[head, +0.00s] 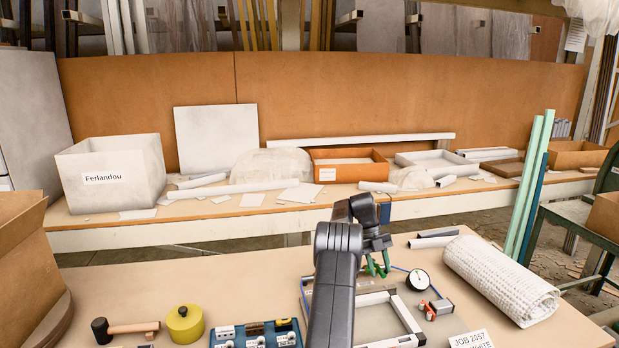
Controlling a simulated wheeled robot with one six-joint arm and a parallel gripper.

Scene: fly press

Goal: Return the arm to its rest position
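My arm rises from the bottom middle of the head view and bends over the near table (240,275). My gripper (378,265), with green fingers, is at its far end, above the back part of a light metal frame (405,318). The two fingers stand apart, and I see nothing between them. My arm hides part of the frame and of the table behind it.
A dial gauge (418,280) and a small red-and-grey part (436,308) lie right of my gripper. A rolled white cloth (500,280) lies further right. A mallet (125,329), a yellow pot (185,324) and a blue tray (245,336) are front left. The table's back left is clear.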

